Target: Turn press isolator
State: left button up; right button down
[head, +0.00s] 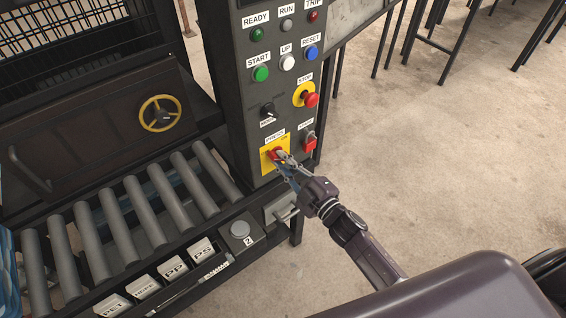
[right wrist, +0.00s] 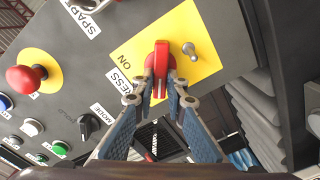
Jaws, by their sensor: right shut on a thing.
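The press isolator is a red rotary handle (right wrist: 161,62) on a yellow plate (right wrist: 205,62) low on the dark control panel. In the head view the isolator's yellow plate (head: 266,163) is partly covered by my right gripper (head: 281,158). In the right wrist view, the right gripper's two fingertips (right wrist: 160,95) are closed on the near end of the red handle, one on each side. "ON" and part of "PRESS" can be read beside the handle, which stands lengthwise up the picture. My left gripper is not in view.
A red-capped switch (head: 309,142) sits just right of the isolator. Above are a red stop mushroom button (head: 311,99) on yellow and a black mode knob (head: 268,109). Open floor is at right.

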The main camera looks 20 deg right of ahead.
jog(key=shift+s+a+f+n+b, duration=0.15)
jog(key=shift+n+b, duration=0.6)
jog(key=shift+n, duration=1.05)
jog(key=shift+w+d+f+n+b, duration=0.2)
jog(key=shift+n+b, duration=0.5)
jog(key=shift+n, duration=1.1)
jog(key=shift+f, duration=0.1)
jog(key=c, duration=1.9)
grip_release()
jog(key=shift+c, duration=0.2)
jog(key=shift+s, duration=0.2)
jog(key=v, duration=1.2)
